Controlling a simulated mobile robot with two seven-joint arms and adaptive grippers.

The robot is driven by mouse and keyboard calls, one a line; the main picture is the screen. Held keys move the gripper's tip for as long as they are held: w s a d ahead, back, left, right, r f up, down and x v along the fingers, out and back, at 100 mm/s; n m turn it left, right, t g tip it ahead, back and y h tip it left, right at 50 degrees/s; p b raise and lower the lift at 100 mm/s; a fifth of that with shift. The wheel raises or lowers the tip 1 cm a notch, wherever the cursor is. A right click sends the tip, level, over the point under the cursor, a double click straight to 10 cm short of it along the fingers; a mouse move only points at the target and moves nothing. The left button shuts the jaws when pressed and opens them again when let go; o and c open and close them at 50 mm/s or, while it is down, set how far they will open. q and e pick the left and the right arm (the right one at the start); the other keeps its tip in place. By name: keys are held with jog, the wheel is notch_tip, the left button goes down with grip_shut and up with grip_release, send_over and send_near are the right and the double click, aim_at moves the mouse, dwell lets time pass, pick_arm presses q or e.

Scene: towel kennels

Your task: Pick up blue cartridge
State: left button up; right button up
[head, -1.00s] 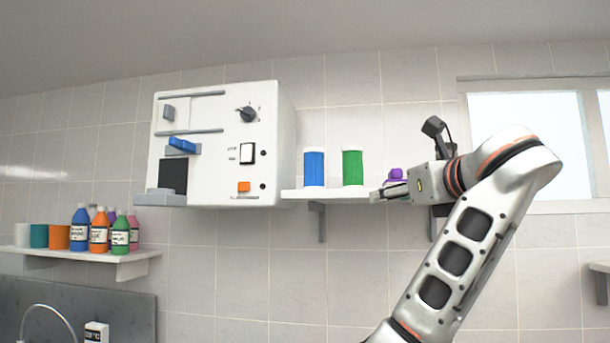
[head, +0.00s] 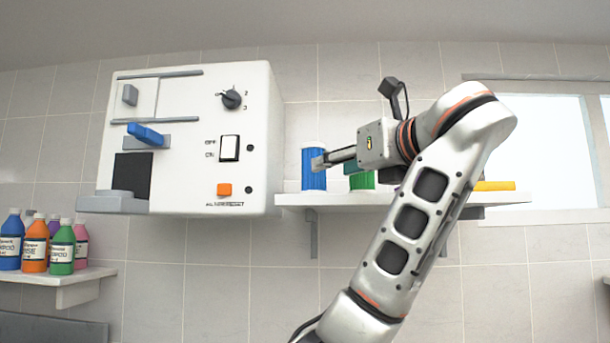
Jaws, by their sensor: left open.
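The blue cartridge (head: 309,182) stands upright on the wall shelf (head: 338,199), just right of the white machine, with a pale cap on top. My left gripper (head: 321,162) is open, comes in from the right at the cartridge's upper half, and points left. Its fingertips overlap the cartridge's right side in the picture. I cannot tell whether they touch it or are around it. My right gripper is not in view.
A green cartridge (head: 362,181) stands right of the blue one, partly hidden behind my gripper. The white machine (head: 190,170) is close on the left. A yellow-orange item (head: 494,186) lies farther right. Bottles (head: 62,247) stand on the lower left shelf.

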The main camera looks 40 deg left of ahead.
aim_at(312, 183)
pick_arm(q)
jog(key=shift+x, duration=0.95)
jog(key=p+x, duration=0.1)
jog(key=x, duration=0.5)
jog(key=shift+d, duration=0.1)
jog(key=c, duration=0.8)
